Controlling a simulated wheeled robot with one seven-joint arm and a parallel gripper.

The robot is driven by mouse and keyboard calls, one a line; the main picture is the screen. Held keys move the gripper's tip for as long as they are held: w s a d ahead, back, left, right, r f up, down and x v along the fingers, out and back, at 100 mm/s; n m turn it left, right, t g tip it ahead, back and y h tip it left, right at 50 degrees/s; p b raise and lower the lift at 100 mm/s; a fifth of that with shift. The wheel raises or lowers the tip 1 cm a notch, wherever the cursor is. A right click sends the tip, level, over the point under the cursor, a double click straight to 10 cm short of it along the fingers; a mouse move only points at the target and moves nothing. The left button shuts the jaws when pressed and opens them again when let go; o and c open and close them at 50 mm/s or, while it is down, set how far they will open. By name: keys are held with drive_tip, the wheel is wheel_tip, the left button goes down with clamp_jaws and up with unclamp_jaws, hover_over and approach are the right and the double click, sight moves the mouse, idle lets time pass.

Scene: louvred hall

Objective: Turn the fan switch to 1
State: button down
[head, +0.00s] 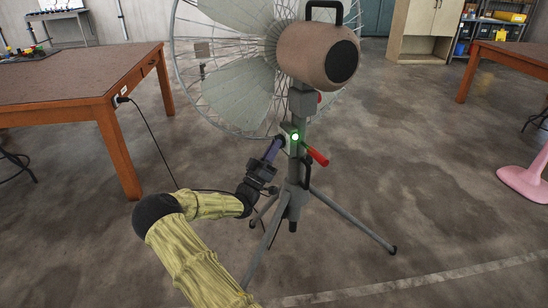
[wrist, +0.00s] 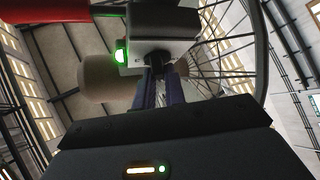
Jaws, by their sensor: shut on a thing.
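The fan (head: 318,55) stands on a grey tripod, seen from behind its tan motor housing. On its post is a small grey switch box (wrist: 165,22) with a lit green lamp (head: 295,137); the lamp also shows in the wrist view (wrist: 121,56). A dark switch knob (wrist: 156,57) sits on the side of the box facing my gripper. My gripper (head: 279,142) reaches the box from the left. In the wrist view its fingers (wrist: 162,76) are shut on the knob and partly hide it. I cannot read any marks or the knob's setting.
A red handle (head: 317,157) sticks out right of the post, and the tripod legs (head: 352,219) spread below. A wooden table (head: 80,88) with a plugged-in black cord (head: 152,137) is at left. A pink stand base (head: 526,184) is at right. Open floor lies between.

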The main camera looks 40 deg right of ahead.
drive_tip(key=shift+f+m+g, duration=0.1)
drive_tip(key=shift+m+g, duration=0.5)
drive_tip(key=shift+g, duration=0.1)
drive_tip(key=shift+t, duration=0.3)
drive_tip(key=c, duration=1.5)
unclamp_jaws()
drive_tip(key=shift+o, duration=0.2)
drive_tip(key=shift+w, duration=0.1)
drive_tip(key=shift+r, duration=0.3)
